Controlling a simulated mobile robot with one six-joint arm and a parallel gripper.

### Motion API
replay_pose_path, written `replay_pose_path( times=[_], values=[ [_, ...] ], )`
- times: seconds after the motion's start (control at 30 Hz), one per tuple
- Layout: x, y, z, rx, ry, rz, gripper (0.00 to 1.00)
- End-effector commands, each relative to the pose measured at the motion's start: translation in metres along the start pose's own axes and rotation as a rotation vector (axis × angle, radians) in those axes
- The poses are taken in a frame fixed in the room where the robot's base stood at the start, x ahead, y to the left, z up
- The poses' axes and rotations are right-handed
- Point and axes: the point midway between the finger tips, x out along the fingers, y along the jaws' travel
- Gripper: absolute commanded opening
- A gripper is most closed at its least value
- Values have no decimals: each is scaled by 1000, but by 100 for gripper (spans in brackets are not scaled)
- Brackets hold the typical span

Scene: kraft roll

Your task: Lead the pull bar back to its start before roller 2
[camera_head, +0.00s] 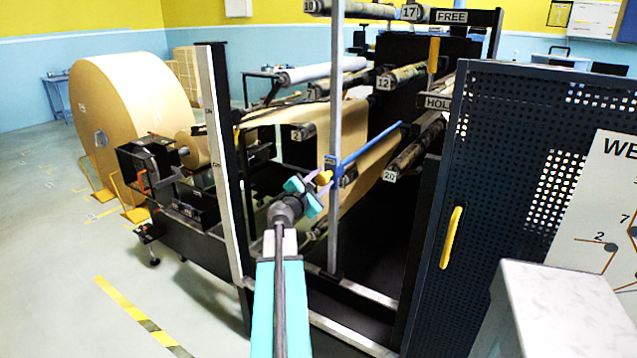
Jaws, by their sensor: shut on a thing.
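The pull bar is a blue bar (372,145) running up and to the right across the kraft paper web. It has a yellow grip (325,178) at its near lower end, beside the upright grey post. The brown web (345,125) passes over the roller 2 area and on down behind the bar. Whether the web is fixed to the bar cannot be told.
The grey post (335,80) stands close to my gripper. A second pale upright (222,160) is to the left. Roller 20 (395,168) and roller 12 (400,76) are right. A dark perforated door (480,200) closes the right side. The large kraft roll (130,120) stands left.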

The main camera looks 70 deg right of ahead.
Motion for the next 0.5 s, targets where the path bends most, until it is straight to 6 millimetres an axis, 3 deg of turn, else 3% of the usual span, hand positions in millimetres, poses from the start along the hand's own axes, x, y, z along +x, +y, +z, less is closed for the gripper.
replay_pose_path(
  times=[0.5],
  values=[
    [-4,-58,-11,-1,-1,-3,0]
  ],
)
